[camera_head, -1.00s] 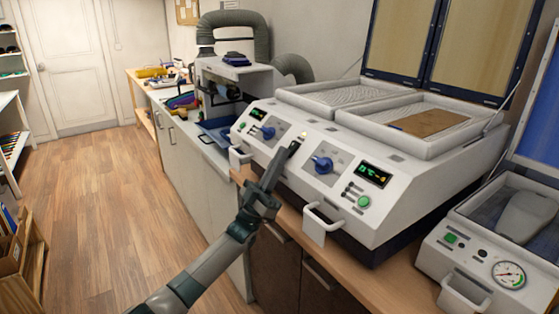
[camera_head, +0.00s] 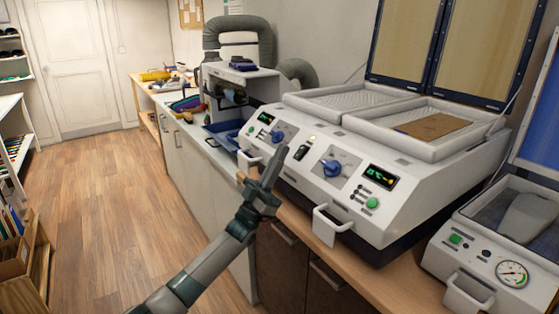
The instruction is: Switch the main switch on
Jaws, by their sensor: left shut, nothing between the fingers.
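The white forming machine (camera_head: 350,203) stands on the bench with its sloped control panel towards me. A small black switch (camera_head: 302,153), apparently the main switch, sits on the panel between two blue rotary knobs (camera_head: 332,168). A small pale lamp (camera_head: 313,138) is just above it. My left gripper (camera_head: 281,154) is shut and empty, its tips in front of the panel and a little left of the switch, apart from it in the picture. The switch's exact position is too small to tell. The right display (camera_head: 381,178) shows lit green digits. My right gripper is out of view.
A white front handle (camera_head: 333,225) juts out below the panel. A smaller machine with a pressure gauge (camera_head: 512,274) stands at the right. Raised framed lids (camera_head: 452,50) are behind the trays. The wooden floor (camera_head: 110,215) at left is clear.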

